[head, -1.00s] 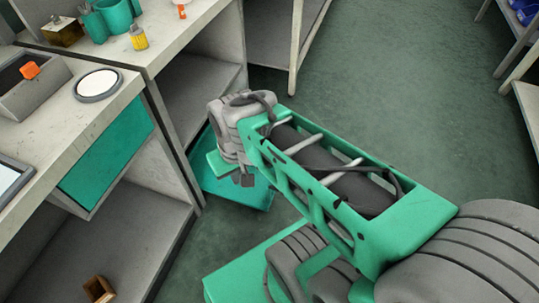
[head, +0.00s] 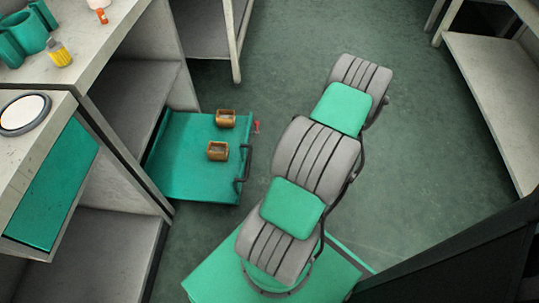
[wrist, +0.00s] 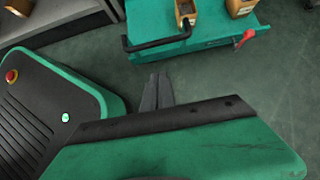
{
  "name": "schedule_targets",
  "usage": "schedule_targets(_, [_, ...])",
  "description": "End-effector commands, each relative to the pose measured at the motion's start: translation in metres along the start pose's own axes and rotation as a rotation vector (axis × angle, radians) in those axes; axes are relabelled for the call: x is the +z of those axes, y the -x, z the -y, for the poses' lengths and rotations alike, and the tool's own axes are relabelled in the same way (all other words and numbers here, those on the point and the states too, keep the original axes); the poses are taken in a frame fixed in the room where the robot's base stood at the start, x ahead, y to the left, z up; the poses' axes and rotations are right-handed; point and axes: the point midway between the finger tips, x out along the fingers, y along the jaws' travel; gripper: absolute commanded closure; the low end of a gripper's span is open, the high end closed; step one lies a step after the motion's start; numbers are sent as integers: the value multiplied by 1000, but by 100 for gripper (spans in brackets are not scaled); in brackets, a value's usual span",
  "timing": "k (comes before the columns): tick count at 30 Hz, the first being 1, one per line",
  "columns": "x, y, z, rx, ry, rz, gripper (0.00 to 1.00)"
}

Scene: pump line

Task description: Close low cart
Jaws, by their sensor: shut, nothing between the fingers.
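The low cart (head: 180,182) is a flat teal platform near the floor, partly out from under the bench at left in the head view. Its black handle (head: 245,165) is on the side facing the open floor. Two small brown open-topped blocks lie on it, one (head: 226,118) farther and one (head: 217,151) nearer. In the wrist view the cart (wrist: 215,27) and its handle (wrist: 157,46) are at the top. My gripper (wrist: 157,80) is shut and empty, apart from the handle. It is hidden in the head view.
A red lever (head: 256,127) sticks out at the cart's edge. Grey bench units (head: 128,85) with open shelves and a teal drawer front (head: 52,188) stand at left. Another shelf (head: 495,95) stands at right. The green floor between is clear.

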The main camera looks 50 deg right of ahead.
Motion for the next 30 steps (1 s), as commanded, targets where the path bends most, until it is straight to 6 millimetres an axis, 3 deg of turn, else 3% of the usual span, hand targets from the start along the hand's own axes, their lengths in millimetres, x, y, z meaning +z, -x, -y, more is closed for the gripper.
schedule_targets(12, [-3, -94, -2, 6, 4, -2, 100])
schedule_targets(15, [11, -106, -1, 5, 7, -3, 100])
schedule_targets(21, [24, -117, -1, 3, 5, -3, 100])
schedule_targets(30, [26, -117, -1, 3, 4, -3, 100])
